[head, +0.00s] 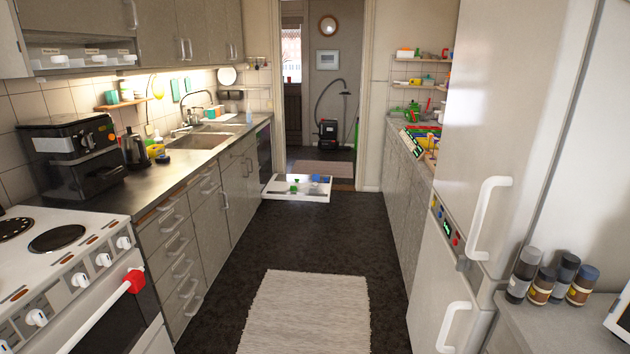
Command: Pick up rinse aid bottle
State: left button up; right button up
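I cannot single out the rinse aid bottle with certainty. A small pale blue bottle (249,116) stands at the far end of the left counter, past the sink. Blue and green items (314,178) lie on a low white open door or panel (300,197) near the floor at the far end of the left cabinets. They are too small to identify. Neither of my grippers is in view.
A white cooker (75,270) with a red item on its handle is at the near left. A pale rug (305,312) lies on the dark floor. A tall white fridge (500,130) and several dark-capped jars (541,286) are at right. The middle aisle is clear.

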aim_at(249, 113)
jog(key=i, duration=4.7)
jog(key=z, duration=1.65)
jog(key=i, duration=0.85)
jog(key=u, duration=1.95)
